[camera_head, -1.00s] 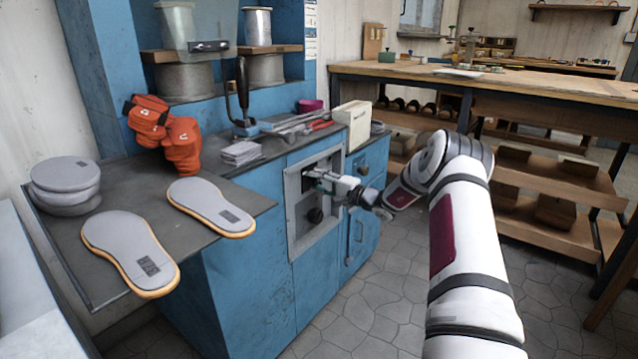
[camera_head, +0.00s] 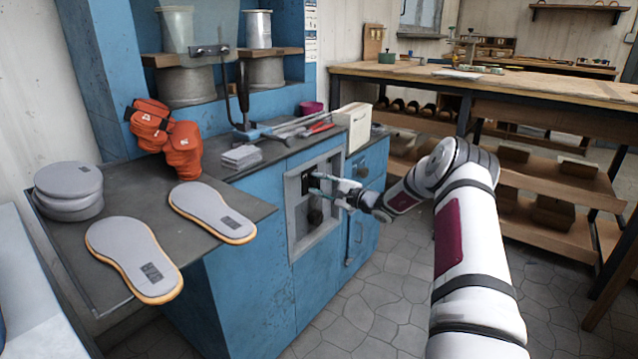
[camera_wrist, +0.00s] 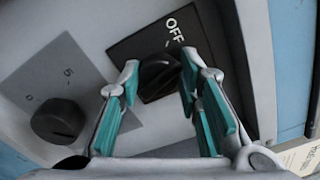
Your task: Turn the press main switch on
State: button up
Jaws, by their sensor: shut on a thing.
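The press main switch is a black rotary knob (camera_wrist: 157,76) on a dark plate with a white OFF label, seen in the wrist view. Its plate (camera_head: 306,180) shows in the head view on the grey control panel (camera_head: 293,217) of the blue press cabinet. My gripper (camera_wrist: 160,78) has its teal-padded fingers on either side of the knob, shut on it. In the head view my gripper (camera_head: 318,184) reaches the panel from the right. The OFF label lies above and right of the knob. The knob's pointer and any ON label cannot be made out.
A second dark knob (camera_wrist: 58,120), with a small number scale, sits left of the switch. A wooden workbench (camera_head: 480,82) stands behind my arm. The floor right of the cabinet is clear.

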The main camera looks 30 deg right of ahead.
jog(key=m+p, duration=0.2)
jog(key=m, duration=0.4)
jog(key=m+p, duration=0.2)
jog(key=m, duration=0.4)
jog(key=shift+m, duration=0.3)
dwell(1.2)
jog(key=shift+d, duration=0.1)
dwell(0.4)
jog(key=o, duration=1.1)
jog(key=v, duration=1.2)
